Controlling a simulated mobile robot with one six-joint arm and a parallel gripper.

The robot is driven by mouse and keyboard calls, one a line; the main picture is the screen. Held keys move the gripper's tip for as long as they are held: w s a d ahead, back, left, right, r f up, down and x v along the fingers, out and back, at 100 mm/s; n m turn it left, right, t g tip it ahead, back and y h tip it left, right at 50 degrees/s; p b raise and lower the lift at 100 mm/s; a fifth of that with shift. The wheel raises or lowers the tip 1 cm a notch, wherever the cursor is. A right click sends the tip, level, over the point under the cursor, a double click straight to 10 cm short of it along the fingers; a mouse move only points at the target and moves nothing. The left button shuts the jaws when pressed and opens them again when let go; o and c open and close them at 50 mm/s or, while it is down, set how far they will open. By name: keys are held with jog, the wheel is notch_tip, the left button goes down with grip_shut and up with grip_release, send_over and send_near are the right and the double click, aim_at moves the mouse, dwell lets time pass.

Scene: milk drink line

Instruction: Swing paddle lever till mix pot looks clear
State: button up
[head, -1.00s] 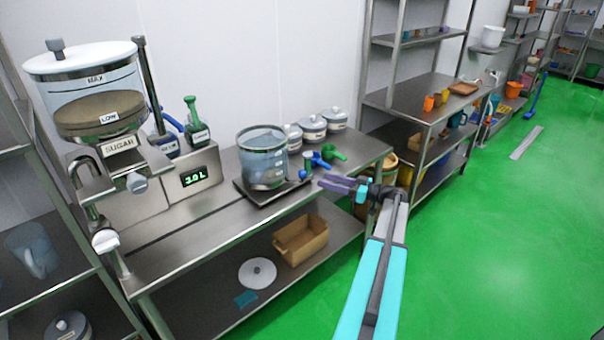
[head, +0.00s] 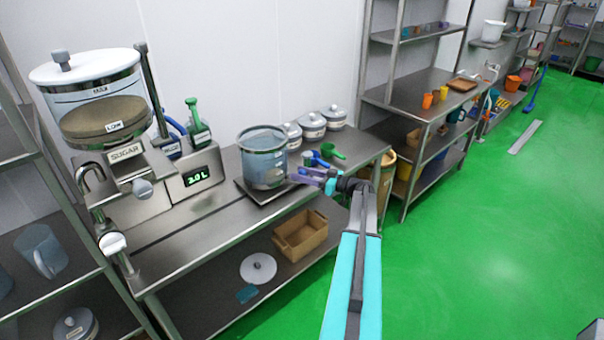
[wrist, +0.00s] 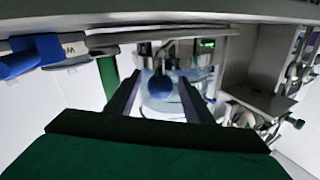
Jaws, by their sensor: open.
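The mix pot (head: 262,160) is a clear, bluish pot with markings, standing upright on a dark plate on the steel bench. Its contents look pale blue; I cannot tell if they are clear. My gripper (head: 300,174) is close to the pot's right side in the head view. In the wrist view, its two dark fingers are apart with the pot (wrist: 158,106) ahead between them. A round blue knob (wrist: 162,88) shows between the fingertips, in front of the pot; it looks like the paddle lever's end. I cannot tell if the fingers touch it. The lever's shaft is not clear.
Green floor is open at right.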

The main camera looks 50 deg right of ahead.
grip_shut()
